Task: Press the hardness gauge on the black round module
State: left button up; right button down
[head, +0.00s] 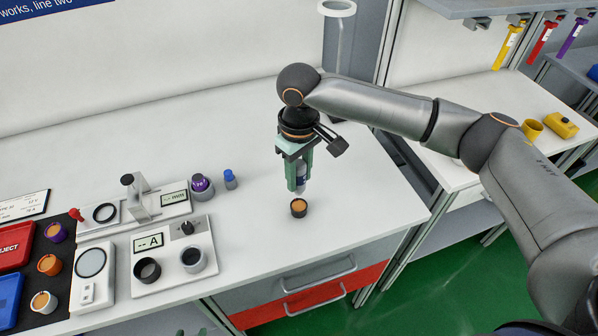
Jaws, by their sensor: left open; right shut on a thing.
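A black round module (299,209) with an orange-brown top sits upright on the white bench, near its front right part. My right gripper (298,180) points down right above it, shut on the hardness gauge (302,184), a slim white and blue-grey body partly hidden by the green fingers. The gauge's lower end is just over the module's top; I cannot tell whether they touch. The gauge's display is not readable. Only what look like the fingertips of my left gripper (191,332) show at the bottom edge, apart and empty, away from the module.
Left of the module stand a meter box (170,283) with two round sockets, a slide gauge (150,208), a white scale (94,290), a purple-topped jar (202,187) and a blue-capped bottle (230,180). A black mat (62,270) holds several modules and trays. The bench around the module is clear.

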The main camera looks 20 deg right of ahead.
aim_at(299, 194)
jog(key=shift+r+p, duration=0.25)
jog(key=shift+p, duration=0.4)
jog(key=shift+f+b, duration=0.35)
jog(key=shift+f, duration=2.1)
jog(key=shift+s+f, duration=0.1)
jog(key=shift+f, duration=0.7)
dwell(0.4)
jog(key=shift+r, duration=3.1)
